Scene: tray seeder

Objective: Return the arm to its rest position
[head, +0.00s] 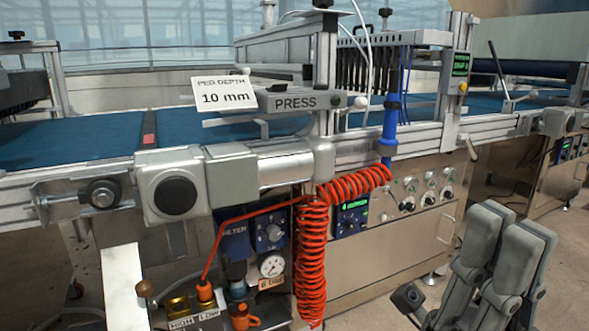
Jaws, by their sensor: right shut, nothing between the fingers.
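My right gripper (511,226) is at the lower right of the head view, with its grey fingers pointing up. It is shut, with nothing between the fingers. It stands in front of the machine's steel front panel and appears apart from it. The rest of my right arm is cut off by the bottom edge of the picture. My left gripper is not in view.
The tray seeder's front rail (280,168) crosses the view, with a blue belt (70,143) behind it. A red coiled hose (311,262) hangs at centre. A control panel (352,217) and knobs sit right of it. Bare floor shows at right.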

